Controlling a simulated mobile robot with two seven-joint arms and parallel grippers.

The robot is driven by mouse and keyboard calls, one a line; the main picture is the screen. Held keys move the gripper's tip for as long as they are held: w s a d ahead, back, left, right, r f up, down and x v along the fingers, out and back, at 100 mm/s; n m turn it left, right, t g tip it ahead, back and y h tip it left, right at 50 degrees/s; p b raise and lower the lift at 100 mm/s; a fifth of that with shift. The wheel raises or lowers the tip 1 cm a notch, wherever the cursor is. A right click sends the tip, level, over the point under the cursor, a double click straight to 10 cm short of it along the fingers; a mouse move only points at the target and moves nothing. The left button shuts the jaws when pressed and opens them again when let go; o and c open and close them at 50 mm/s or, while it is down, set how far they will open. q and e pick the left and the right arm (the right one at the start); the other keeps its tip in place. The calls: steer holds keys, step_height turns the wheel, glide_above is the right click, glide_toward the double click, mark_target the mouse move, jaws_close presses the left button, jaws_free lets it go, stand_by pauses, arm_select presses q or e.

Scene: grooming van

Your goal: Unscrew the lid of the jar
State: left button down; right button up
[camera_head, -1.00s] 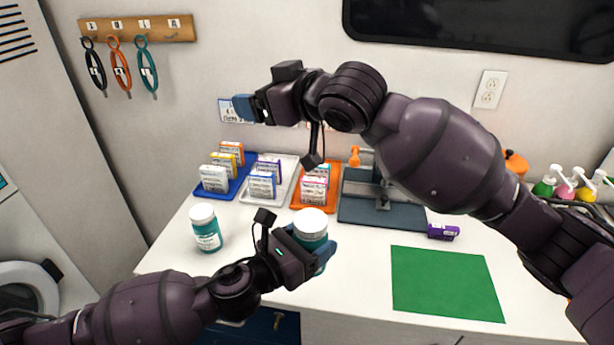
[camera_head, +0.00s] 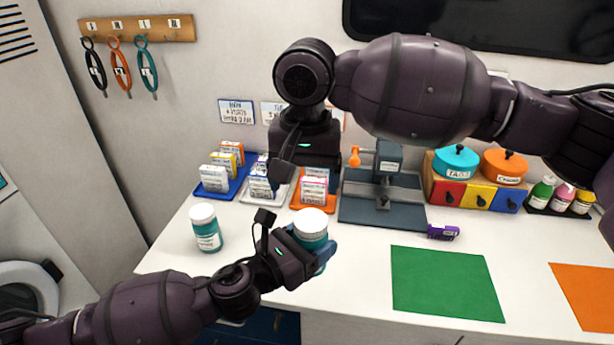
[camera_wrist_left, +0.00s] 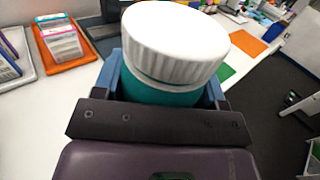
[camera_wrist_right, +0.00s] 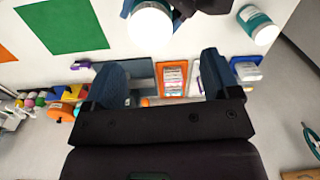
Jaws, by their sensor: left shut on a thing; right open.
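The jar is teal with a white ribbed lid (camera_head: 310,220). My left gripper (camera_head: 318,252) is shut on the jar's body, holding it upright above the front of the counter. In the left wrist view the lid (camera_wrist_left: 178,45) sits on the jar (camera_wrist_left: 160,92), above the blue fingers. My right gripper (camera_wrist_right: 165,85) is open and empty; in the head view its hand is above the card trays, behind and above the held jar, and its fingertips are hard to see. The right wrist view shows the lid (camera_wrist_right: 151,28) beyond the open fingers.
A second teal jar with white lid (camera_head: 206,228) stands on the counter at left. Blue (camera_head: 212,190), white and orange (camera_head: 312,207) trays hold boxes.

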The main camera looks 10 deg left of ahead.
mark_target(308, 219)
steer(key=shift+d+m, duration=0.25)
steer(key=shift+m, duration=0.25)
steer(key=shift+f, duration=4)
